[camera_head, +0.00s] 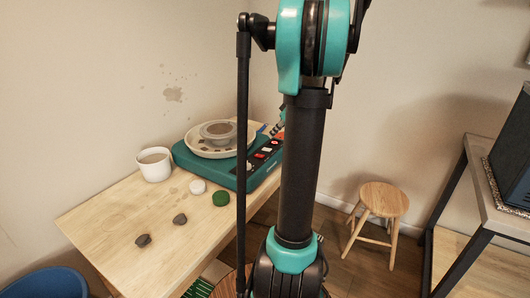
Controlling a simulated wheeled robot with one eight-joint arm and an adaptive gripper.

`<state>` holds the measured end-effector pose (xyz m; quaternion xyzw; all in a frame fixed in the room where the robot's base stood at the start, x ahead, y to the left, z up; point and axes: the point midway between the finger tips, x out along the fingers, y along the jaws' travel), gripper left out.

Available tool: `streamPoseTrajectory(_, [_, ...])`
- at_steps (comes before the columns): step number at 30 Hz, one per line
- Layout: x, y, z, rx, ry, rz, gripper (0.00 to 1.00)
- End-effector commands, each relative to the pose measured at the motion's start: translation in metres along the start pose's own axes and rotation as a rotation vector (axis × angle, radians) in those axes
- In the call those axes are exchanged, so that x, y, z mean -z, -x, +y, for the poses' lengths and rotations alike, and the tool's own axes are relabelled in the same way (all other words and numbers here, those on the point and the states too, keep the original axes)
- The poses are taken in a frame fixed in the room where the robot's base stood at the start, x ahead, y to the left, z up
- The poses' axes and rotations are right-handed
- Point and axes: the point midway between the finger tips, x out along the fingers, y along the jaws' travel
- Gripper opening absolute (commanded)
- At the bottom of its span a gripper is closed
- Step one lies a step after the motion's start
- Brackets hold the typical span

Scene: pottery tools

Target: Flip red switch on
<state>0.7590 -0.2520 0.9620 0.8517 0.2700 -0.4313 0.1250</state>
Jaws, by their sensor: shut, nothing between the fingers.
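The teal pottery wheel (205,171) stands on the wooden table, with a dark control panel (256,168) along its right side. Small red and white parts show on this panel. A red patch (275,142), which looks like the red switch, is near its far end; its on or off position is too small to tell. My gripper (274,131) is partly hidden behind my own arm link, close to the far end of the panel. It is shut and appears empty. Whether it touches the switch cannot be told.
A white cup (154,164), a white round piece (198,186), a green round piece (221,198) and two dark lumps (143,240) (180,219) are on the table (105,222). A wooden stool (384,199) stands to the right, with a shelf (487,212) beyond it.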

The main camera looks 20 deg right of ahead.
Motion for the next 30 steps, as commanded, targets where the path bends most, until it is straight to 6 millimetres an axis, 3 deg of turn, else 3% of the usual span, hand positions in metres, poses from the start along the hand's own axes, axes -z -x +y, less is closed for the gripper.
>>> streamPoseTrajectory(5, [0.000, 0.006, 0.018, -0.001, 0.028, 0.022, 0.00])
streamPoseTrajectory(17, [0.000, 0.004, 0.019, -0.001, 0.032, 0.024, 0.00])
streamPoseTrajectory(23, [0.001, -0.016, 0.018, 0.001, 0.034, 0.023, 0.00])
streamPoseTrajectory(30, [0.002, -0.063, 0.018, 0.000, 0.034, 0.023, 0.00])
